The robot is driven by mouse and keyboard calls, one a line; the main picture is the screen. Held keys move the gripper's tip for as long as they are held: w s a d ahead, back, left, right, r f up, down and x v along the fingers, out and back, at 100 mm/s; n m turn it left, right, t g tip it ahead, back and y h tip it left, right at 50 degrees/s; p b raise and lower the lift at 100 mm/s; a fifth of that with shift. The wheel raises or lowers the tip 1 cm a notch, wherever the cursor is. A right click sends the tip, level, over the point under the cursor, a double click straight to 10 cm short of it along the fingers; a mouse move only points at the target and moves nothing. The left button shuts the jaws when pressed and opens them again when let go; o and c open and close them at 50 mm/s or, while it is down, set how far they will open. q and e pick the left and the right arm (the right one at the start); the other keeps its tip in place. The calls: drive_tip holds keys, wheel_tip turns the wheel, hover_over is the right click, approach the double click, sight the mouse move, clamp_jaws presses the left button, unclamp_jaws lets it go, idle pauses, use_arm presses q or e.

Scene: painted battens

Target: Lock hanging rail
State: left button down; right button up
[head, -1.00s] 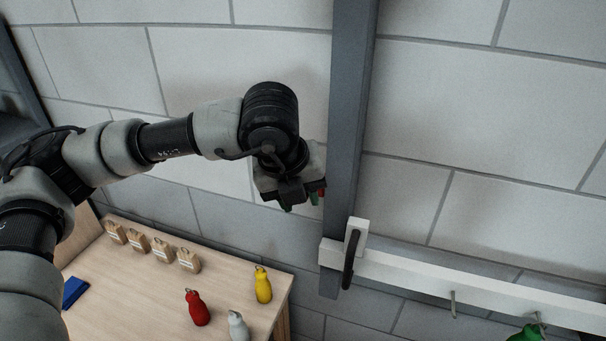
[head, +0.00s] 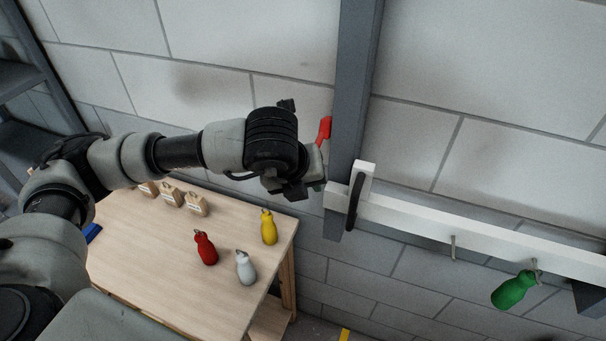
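The white hanging rail (head: 420,219) runs from the grey post (head: 352,90) toward the lower right, with metal hooks along it. A black curved handle (head: 355,202) sits on a white block at its left end, in front of the post. A red lever-like piece (head: 324,130) shows at the post's left side, above the rail. My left gripper (head: 316,168) is at the post's left side, just below the red piece and close to the rail's end. My own wrist hides most of its fingers, so its opening and any contact cannot be told. My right gripper is not in view.
A green bottle-shaped weight (head: 514,290) hangs from a rail hook. A block wall is behind.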

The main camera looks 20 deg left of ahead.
use_arm(q)
drive_tip(key=shift+f, duration=0.4)
drive_tip(key=c, duration=1)
unclamp_jaws()
drive_tip(key=shift+o, duration=1.2)
drive_tip(key=shift+w+a, duration=0.15)
drive_tip(key=shift+s+r, duration=0.25)
drive_tip(key=shift+r, duration=0.35)
drive_tip(key=v, duration=1)
drive_tip(key=shift+s+r, duration=0.2)
drive_tip(key=shift+r, duration=0.15)
